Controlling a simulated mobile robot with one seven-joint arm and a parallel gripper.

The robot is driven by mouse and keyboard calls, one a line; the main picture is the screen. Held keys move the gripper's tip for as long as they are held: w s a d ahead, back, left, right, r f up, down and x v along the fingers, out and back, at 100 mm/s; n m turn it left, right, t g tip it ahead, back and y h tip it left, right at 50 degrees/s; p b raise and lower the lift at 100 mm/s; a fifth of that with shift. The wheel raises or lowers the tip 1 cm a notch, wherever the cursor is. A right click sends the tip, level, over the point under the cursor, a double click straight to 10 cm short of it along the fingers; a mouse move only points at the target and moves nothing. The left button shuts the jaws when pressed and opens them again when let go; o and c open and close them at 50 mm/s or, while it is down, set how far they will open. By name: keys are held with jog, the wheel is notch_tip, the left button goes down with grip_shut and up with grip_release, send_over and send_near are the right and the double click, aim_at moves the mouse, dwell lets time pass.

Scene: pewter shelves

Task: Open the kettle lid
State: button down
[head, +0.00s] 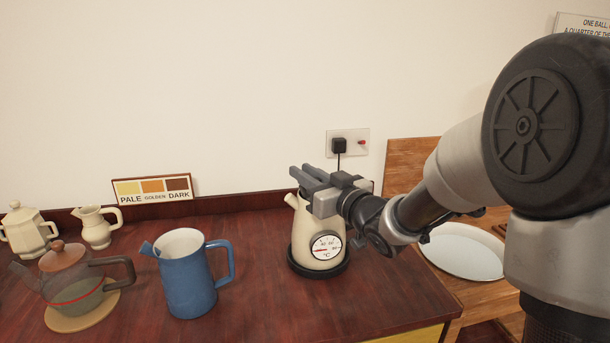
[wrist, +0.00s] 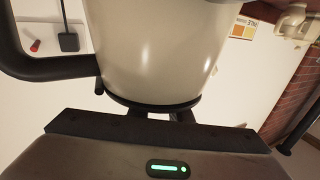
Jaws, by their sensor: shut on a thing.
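The cream kettle (head: 304,240) has a round °C dial on its front and stands upright on a black round base on the red-brown worktop. My gripper (head: 300,177) is at the top of the kettle, its fingers pointing left, and covers the lid in the head view. In the wrist view the picture is upside down: the kettle body (wrist: 155,45) fills the middle, with its black handle (wrist: 50,68) at left. There my fingers (wrist: 165,116) are at the black top rim, shut on the lid part, which is mostly hidden. I see no clear gap at the rim.
A blue jug (head: 188,285) stands left of the kettle. Further left are a glass teapot (head: 72,285) on a round mat, a cream jug (head: 96,228) and a cream pot (head: 27,235). A colour card (head: 152,189) leans at the back. A white tray (head: 462,252) lies right.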

jog(key=r+m, duration=0.1)
jog(key=d+r+m+t, duration=0.1)
jog(key=m, duration=0.1)
jog(key=shift+w+d+m, duration=0.15)
jog(key=shift+w+m, duration=0.05)
jog(key=shift+m, duration=0.1)
jog(key=m, duration=0.1)
jog(key=d+r+m+t, duration=0.1)
jog(key=m, duration=0.1)
jog(key=shift+w+d+r+t, duration=0.15)
jog(key=shift+r+t, duration=0.05)
jog(key=shift+t, duration=0.1)
jog(key=m, duration=0.1)
jog(key=d+m+t, duration=0.1)
jog(key=d+r+m, duration=0.1)
jog(key=m, duration=0.1)
jog(key=shift+w+r+t, duration=0.1)
jog(key=shift+w+t, duration=0.2)
jog(key=shift+w+d+r+m+t+h+b, duration=0.15)
jog(key=shift+d+m+t+h+b, duration=0.2)
jog(key=shift+m, duration=0.65)
jog(key=shift+w+d+r+m+t+h+b, duration=0.15)
jog(key=shift+d+m+t+h, duration=0.3)
jog(key=shift+m, duration=0.55)
jog(key=shift+d, duration=0.1)
jog(key=c, duration=1.6)
grip_release()
jog(key=shift+c, duration=0.2)
jog(key=shift+s+f, duration=0.1)
jog(key=shift+f, duration=0.05)
